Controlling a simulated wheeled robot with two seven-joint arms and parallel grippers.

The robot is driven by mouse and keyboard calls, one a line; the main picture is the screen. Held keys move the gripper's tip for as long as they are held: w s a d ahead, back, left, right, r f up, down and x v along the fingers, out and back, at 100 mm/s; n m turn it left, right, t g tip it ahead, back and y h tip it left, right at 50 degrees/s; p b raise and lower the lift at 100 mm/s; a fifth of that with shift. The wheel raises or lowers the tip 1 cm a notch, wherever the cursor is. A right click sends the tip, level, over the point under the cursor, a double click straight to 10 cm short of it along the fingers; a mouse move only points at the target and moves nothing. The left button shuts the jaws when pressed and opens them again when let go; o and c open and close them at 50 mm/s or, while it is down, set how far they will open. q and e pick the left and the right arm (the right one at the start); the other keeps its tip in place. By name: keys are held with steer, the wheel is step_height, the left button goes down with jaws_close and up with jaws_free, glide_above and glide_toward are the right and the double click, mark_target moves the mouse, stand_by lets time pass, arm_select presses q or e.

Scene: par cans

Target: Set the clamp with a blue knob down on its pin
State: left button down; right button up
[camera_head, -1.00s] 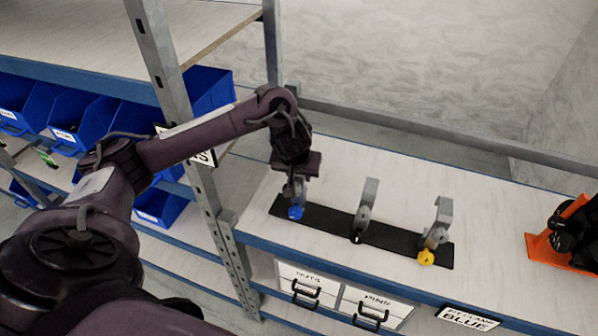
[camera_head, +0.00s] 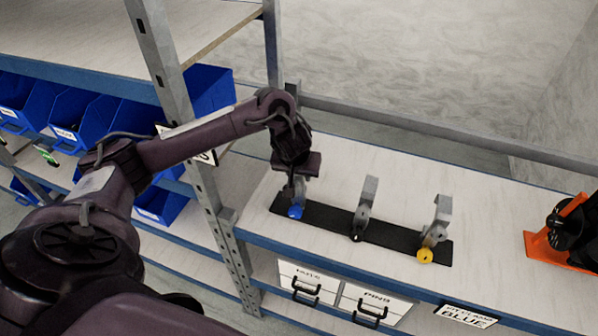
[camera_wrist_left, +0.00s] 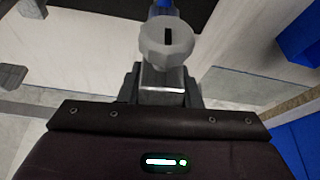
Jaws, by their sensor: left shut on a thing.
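The clamp with a blue knob (camera_head: 296,211) is at the left end of a black strip (camera_head: 328,226) on the shelf top. My left gripper (camera_head: 297,178) is above it, pointing down, shut on the upper part of the clamp. In the left wrist view, the clamp's grey round part (camera_wrist_left: 166,42) with a dark slot stands just beyond the fingers (camera_wrist_left: 163,85), with a bit of blue at the top edge. The pin is hidden, so I cannot tell whether the clamp is seated. My right gripper is not in view.
On the strip stand a clamp with a black knob (camera_head: 361,212) and one with a yellow knob (camera_head: 430,240). An orange stand (camera_head: 545,248) with a black thing is at the right. A metal post (camera_head: 207,190) and blue bins (camera_head: 80,120) are to the left.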

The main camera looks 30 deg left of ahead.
arm_select(q)
steer(key=shift+f, duration=0.95)
steer(key=c, duration=1)
jaws_free()
steer(key=shift+o, duration=0.5)
steer(key=o, duration=0.5)
steer(key=shift+r, duration=0.1)
